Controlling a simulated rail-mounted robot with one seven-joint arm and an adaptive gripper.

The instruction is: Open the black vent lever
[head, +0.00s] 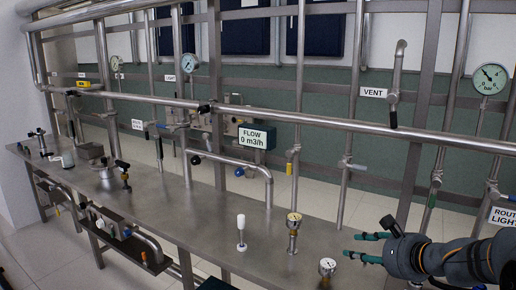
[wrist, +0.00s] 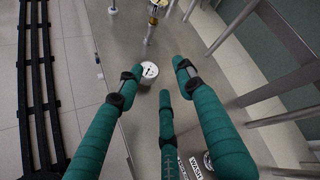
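A black lever (head: 393,116) hangs pointing down below a valve on a vertical pipe, just right of the VENT label (head: 373,92), in the upper right of the head view. I take it as the vent lever. My gripper (head: 366,247) is at the lower right of the head view, well below the lever and apart from it. Its teal fingers are spread and empty, pointing left. In the wrist view my gripper (wrist: 157,80) is open over the metal bench, with nothing between the fingers. The lever is not recognisable in the wrist view.
A white-topped post (head: 241,220) is farther left. A long horizontal pipe (head: 330,123) and several vertical pipes cross in front of the green wall.

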